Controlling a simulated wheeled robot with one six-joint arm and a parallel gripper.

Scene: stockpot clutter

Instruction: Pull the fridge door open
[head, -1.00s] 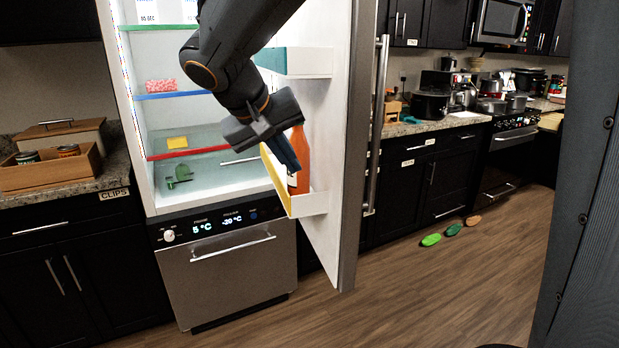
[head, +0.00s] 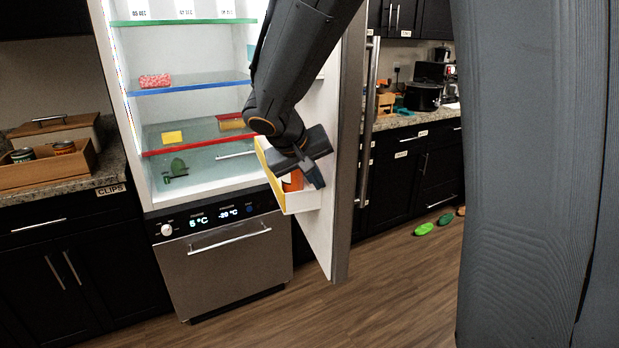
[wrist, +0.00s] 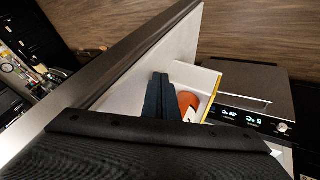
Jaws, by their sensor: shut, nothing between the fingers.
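The fridge door (head: 341,200) stands wide open, swung out to the right, with its long handle (head: 369,120) on the outer face. The fridge interior (head: 200,120) is exposed and lit. My gripper (head: 318,180) is shut and empty. It is on the inner side of the door, by the door bin (head: 300,203) that holds an orange bottle (head: 291,182). In the wrist view my shut fingers (wrist: 158,97) lie between the door's inner face (wrist: 135,88) and the orange bottle (wrist: 187,103). I cannot tell whether they touch the door.
A steel freezer drawer (head: 225,255) is below the fridge. A wooden crate with cans (head: 85,160) stands on the left counter. Green and orange objects lie on the floor (head: 424,229) at the right. The wooden floor in front is clear. My dark column blocks the right side.

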